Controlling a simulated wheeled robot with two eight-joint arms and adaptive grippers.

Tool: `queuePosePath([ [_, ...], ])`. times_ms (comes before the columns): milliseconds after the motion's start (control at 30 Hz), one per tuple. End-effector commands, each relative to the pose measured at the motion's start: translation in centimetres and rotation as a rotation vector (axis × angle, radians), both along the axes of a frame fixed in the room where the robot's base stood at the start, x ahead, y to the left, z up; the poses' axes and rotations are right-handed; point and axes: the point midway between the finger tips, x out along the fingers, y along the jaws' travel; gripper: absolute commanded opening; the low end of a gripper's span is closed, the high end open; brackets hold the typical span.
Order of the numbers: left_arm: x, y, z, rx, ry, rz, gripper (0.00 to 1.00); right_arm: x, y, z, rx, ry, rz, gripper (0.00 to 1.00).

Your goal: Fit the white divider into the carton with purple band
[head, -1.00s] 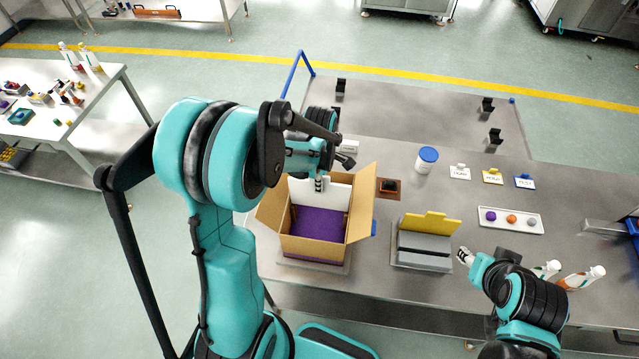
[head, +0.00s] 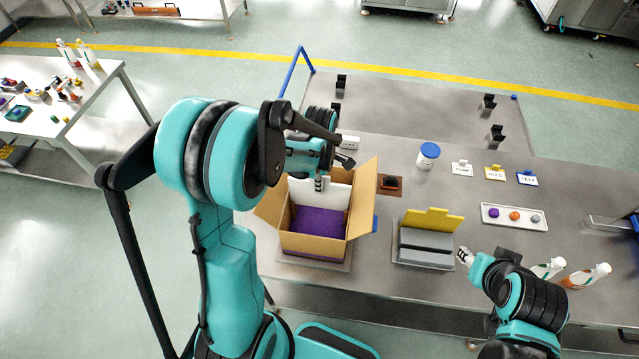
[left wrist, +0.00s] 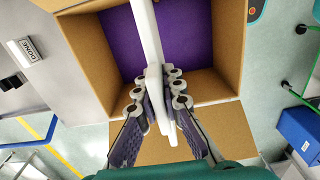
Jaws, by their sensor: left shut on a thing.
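The carton (head: 312,245) stands open on the table, flaps spread, with purple inside at its bottom. The white divider (head: 331,194) is upright in the carton's far part in the head view. My left gripper (head: 319,184) is above the carton's far side, shut on the divider's upper edge. In the left wrist view the divider (left wrist: 147,35) runs edge-on between the fingers (left wrist: 158,95), over the purple floor (left wrist: 190,35). Whether its lower edge touches the floor is hidden. My right gripper (head: 463,256) is beside the grey slotted holder; its finger opening is too small to tell.
A grey holder (head: 424,258) with a yellow divider (head: 430,218) stands right of the carton. Bottles (head: 585,276) stand at the right.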

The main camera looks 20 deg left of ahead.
Motion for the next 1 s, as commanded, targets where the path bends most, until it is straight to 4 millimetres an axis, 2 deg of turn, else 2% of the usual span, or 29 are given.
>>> queuePosePath([
  [1000,0.0,0.0,-2.7,0.0,0.0,0.0,0.0,0.0,0.0,-2.5,0.0,0.0,0.0,0.4],
])
